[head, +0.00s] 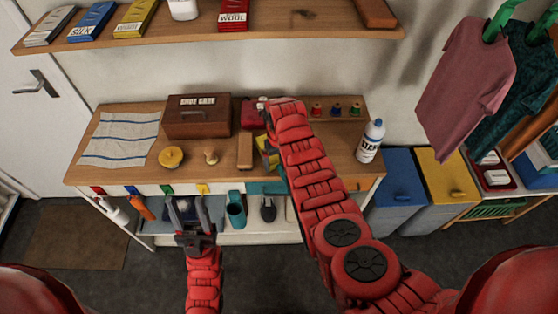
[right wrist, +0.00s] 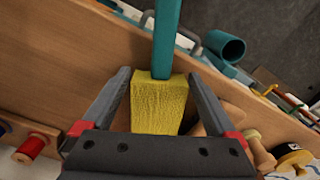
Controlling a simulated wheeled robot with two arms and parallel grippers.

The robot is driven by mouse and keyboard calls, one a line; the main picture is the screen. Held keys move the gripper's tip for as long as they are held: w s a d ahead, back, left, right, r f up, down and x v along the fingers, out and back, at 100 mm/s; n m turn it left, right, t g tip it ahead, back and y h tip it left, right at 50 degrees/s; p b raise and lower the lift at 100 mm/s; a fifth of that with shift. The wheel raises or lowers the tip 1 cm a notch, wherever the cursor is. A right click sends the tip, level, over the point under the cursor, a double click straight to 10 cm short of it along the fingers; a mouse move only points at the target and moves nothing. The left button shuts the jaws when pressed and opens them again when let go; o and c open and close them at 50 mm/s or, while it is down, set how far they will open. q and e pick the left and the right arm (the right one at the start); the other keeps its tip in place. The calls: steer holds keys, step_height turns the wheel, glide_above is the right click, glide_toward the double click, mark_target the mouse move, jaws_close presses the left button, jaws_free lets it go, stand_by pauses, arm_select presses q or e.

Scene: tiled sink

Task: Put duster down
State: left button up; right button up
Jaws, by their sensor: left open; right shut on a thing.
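The duster has a yellow fluffy head (right wrist: 158,100) and a teal handle (right wrist: 167,35). In the right wrist view my right gripper (right wrist: 159,74) is shut on the yellow head, with a finger on each side. The handle points away toward the table's front edge. In the head view my right forearm covers most of the duster; a bit of yellow (head: 271,158) and teal (head: 266,187) shows beside it. I cannot tell whether the duster touches the wooden tabletop (head: 135,172). My left gripper (head: 187,207) is open and empty in front of the table.
On the table are a striped cloth (head: 122,136), a brown box (head: 198,115), a yellow tin (head: 171,157), a wooden block (head: 245,152) and a white bottle (head: 371,141). A shelf (head: 265,32) hangs above. Blue (head: 391,181) and yellow (head: 445,180) bins stand right.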

steer(key=shift+f, duration=0.1)
steer(key=shift+f, duration=0.15)
steer(key=o, duration=0.8)
steer(key=shift+o, duration=0.2)
steer(key=shift+r, duration=0.3)
